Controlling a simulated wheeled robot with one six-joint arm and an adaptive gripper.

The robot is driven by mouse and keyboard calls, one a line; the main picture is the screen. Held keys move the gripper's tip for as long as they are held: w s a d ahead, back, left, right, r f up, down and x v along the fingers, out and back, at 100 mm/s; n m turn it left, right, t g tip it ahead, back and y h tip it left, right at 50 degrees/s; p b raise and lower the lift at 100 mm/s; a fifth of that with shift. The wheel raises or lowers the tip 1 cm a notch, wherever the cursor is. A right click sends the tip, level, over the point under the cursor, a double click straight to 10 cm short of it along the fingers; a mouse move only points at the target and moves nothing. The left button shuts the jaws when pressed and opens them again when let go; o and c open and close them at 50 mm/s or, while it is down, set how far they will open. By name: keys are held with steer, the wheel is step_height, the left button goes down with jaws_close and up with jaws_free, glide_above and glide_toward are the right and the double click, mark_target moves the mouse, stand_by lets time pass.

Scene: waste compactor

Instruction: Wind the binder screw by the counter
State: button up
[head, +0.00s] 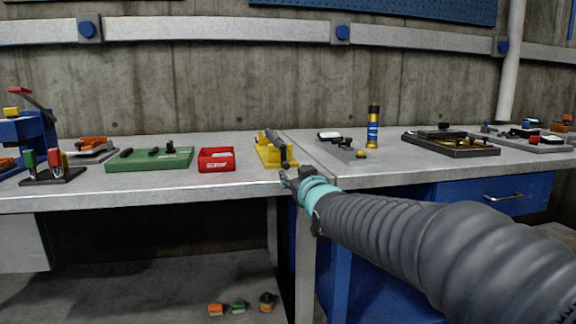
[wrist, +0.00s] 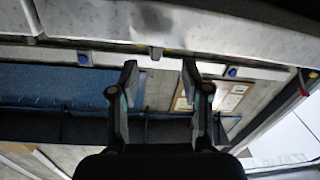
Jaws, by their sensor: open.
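A yellow stand (head: 265,157) with a dark, slanted cylindrical part (head: 276,146) sits on the workbench, near its front edge. It may hold the binder screw, but I cannot tell for sure. A grey plate (head: 345,152) with a small display-like unit (head: 330,137) lies to its right and may be the counter. My gripper (head: 286,179) is at the bench's front edge, just in front of and below the yellow stand, apparently apart from it. In the wrist view my gripper (wrist: 159,66) is open, with nothing between its fingers.
A red bin (head: 216,160) and a green tray (head: 150,160) stand to the left. A blue-and-yellow can (head: 373,127) and a dark tray (head: 450,150) are to the right. Blue drawers (head: 480,200) are under the bench. Small items lie on the lower shelf.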

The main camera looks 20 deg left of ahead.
mark_target(287, 166)
steer(key=p+x, duration=0.1)
steer(key=x, duration=0.7)
jaws_close()
